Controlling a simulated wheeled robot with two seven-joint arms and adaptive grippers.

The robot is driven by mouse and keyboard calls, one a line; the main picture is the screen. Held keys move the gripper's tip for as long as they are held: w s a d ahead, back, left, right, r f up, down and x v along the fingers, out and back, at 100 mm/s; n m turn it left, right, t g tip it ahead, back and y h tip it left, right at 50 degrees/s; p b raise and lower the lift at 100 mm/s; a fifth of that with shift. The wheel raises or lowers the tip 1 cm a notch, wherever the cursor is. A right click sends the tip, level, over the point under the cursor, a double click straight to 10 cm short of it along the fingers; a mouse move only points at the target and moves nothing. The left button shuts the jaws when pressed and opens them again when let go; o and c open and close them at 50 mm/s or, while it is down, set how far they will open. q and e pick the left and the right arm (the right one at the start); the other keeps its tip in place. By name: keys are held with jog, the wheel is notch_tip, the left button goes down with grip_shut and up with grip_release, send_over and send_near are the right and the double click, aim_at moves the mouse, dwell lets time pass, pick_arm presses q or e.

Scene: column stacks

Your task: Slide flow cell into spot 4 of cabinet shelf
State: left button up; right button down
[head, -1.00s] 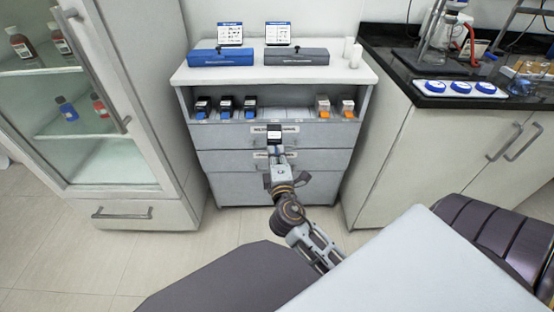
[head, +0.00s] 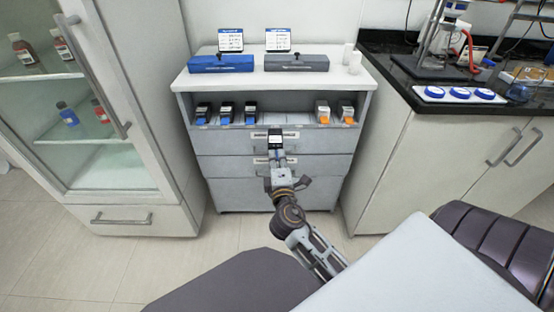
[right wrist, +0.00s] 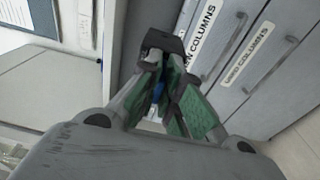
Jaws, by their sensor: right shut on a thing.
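My right gripper (head: 276,158) is shut on the flow cell (head: 276,138), a small black piece with a white label, held upright in front of the cabinet's top drawer, below the shelf opening. In the right wrist view the green-padded fingers (right wrist: 172,95) close around the flow cell (right wrist: 163,42), whose black end sticks out beyond them; some blue shows between the fingers. The middle of the shelf, between the groups, is empty. My left gripper is not in view.
A blue case (head: 221,63) and a grey case (head: 296,62) lie on the cabinet top. Labelled drawers (head: 235,142) are below the shelf. A glass-door cabinet (head: 180,175) stands left, a black-topped counter (head: 440,102) right.

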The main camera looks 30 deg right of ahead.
aim_at(277, 147)
jog(key=shift+w+d+r, duration=0.1)
jog(key=shift+w+d, duration=0.1)
jog(key=shift+w, duration=0.15)
jog(key=shift+w+d, duration=0.2)
jog(key=shift+w, duration=0.1)
jog(key=shift+p+x, duration=0.4)
jog(key=shift+x, duration=1.5)
jog(key=shift+d+p+x, duration=0.2)
jog(key=shift+x, duration=0.8)
jog(key=shift+d+p+x, duration=0.15)
jog(key=shift+p+x, duration=0.05)
jog(key=shift+x, duration=0.75)
jog(key=shift+d+x, duration=0.2)
jog(key=shift+x, duration=1.75)
jog(key=x, duration=0.4)
jog(key=f+x, duration=0.1)
jog(key=x, duration=0.1)
jog(key=shift+s+d+b, duration=0.1)
jog(key=shift+d+b, duration=0.3)
jog(key=shift+f, duration=0.15)
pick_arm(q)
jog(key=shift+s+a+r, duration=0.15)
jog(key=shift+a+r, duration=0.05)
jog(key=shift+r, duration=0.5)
